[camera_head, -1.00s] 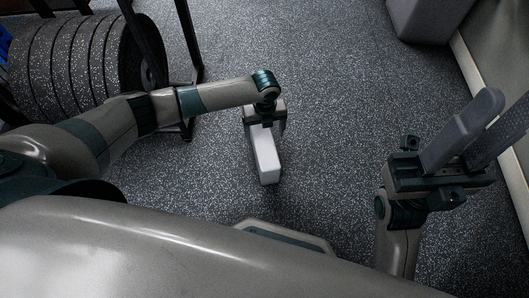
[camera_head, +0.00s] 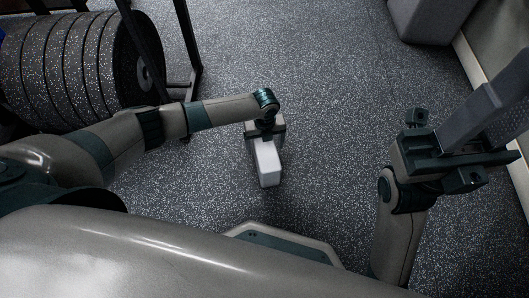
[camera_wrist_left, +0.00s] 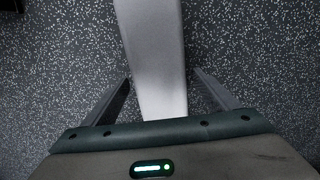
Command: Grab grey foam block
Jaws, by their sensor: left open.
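The grey foam block (camera_head: 267,160) is a long, pale grey bar low over or on the speckled floor, in the middle of the head view. I cannot tell whether it touches the floor. My left gripper (camera_head: 265,132) is above its far end and hides that end. In the left wrist view the block (camera_wrist_left: 155,60) runs between the two dark fingers of the left gripper (camera_wrist_left: 162,88). The fingers are open, with a gap on each side of the block. My right gripper (camera_head: 490,120) is raised at the right; its fingers are partly cut off by the picture edge.
A rack with several speckled weight plates (camera_head: 75,65) stands at the upper left, near my left arm. A grey box (camera_head: 428,18) sits at the top right. A wall with a pale skirting (camera_head: 482,92) runs along the right. The floor around the block is clear.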

